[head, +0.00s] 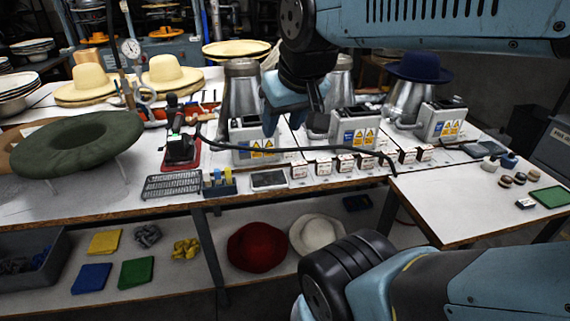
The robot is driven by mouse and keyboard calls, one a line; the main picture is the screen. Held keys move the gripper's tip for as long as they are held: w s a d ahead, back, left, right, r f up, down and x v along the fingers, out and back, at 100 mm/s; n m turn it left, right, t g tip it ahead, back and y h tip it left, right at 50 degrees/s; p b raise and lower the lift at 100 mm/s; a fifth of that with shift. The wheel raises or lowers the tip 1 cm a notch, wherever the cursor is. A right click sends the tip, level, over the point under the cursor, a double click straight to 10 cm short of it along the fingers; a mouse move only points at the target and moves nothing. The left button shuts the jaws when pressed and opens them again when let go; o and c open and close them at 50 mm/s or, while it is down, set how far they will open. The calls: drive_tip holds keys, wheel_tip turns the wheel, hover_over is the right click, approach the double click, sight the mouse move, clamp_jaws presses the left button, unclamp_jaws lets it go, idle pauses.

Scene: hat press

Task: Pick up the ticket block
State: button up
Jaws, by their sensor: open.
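My gripper (292,120) hangs at upper centre, pointing down in front of the metal domes. Its fingers are apart and nothing shows between them. It is above the work table (110,203), near the white control boxes with yellow warning labels. I cannot tell for certain which thing is the ticket block. A small dark block with a pale label (525,204) lies on the right side table. Several small white boxes with dark marks, one of them here (345,163), stand in a row along the table's front. All are apart from the gripper.
A black hose (290,149) runs across the table below the gripper. A control box (249,140) and metal domes (240,88) stand close by. A green hat (78,143) fills the left. A green mat (550,196) lies right. The side table's (450,205) middle is clear.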

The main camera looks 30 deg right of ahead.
drive_tip(key=shift+o, duration=0.8)
drive_tip(key=shift+w, duration=0.15)
drive_tip(key=shift+o, duration=1.4)
drive_tip(key=w+d+f, duration=0.3)
drive_tip(key=w+d, duration=0.1)
drive_tip(key=w, duration=0.4)
drive_tip(key=shift+w+f+m+g, duration=0.3)
drive_tip(key=shift+f+g, duration=0.05)
drive_tip(key=shift+g, duration=0.05)
drive_tip(key=m+g, duration=0.1)
drive_tip(key=m, duration=0.1)
approach(299, 162)
drive_tip(key=shift+h, duration=0.4)
drive_tip(key=x, duration=0.6)
drive_tip(key=shift+s+a, duration=0.2)
drive_tip(key=shift+a, duration=0.1)
drive_tip(key=shift+x, duration=3.15)
